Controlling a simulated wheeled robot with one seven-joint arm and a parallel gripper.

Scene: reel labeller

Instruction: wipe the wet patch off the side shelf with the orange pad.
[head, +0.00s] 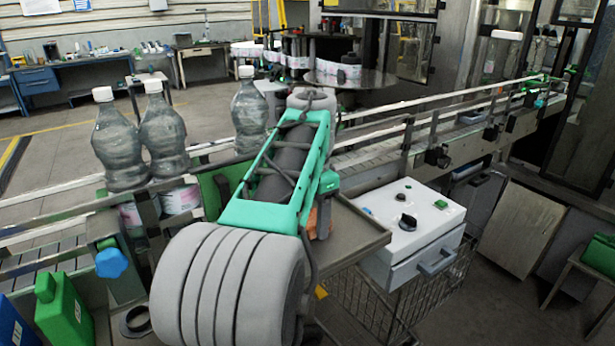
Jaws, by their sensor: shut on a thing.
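The side shelf (358,232) is a grey metal tray with a raised rim, right of the conveyor. My arm crosses in front of it and hides its left part. My gripper (323,203) is at the shelf's left part, mostly hidden behind my green arm link. An orange piece (320,222), seemingly the orange pad, shows just below it, and the gripper is shut on it. I cannot tell whether the pad touches the shelf. No wet patch can be made out on the visible part of the shelf.
A white control box (412,218) with knobs and a green button stands close to the shelf's right, above a wire basket (400,300). Clear bottles (163,135) stand along the conveyor on the left. A green jug (62,310) is at bottom left.

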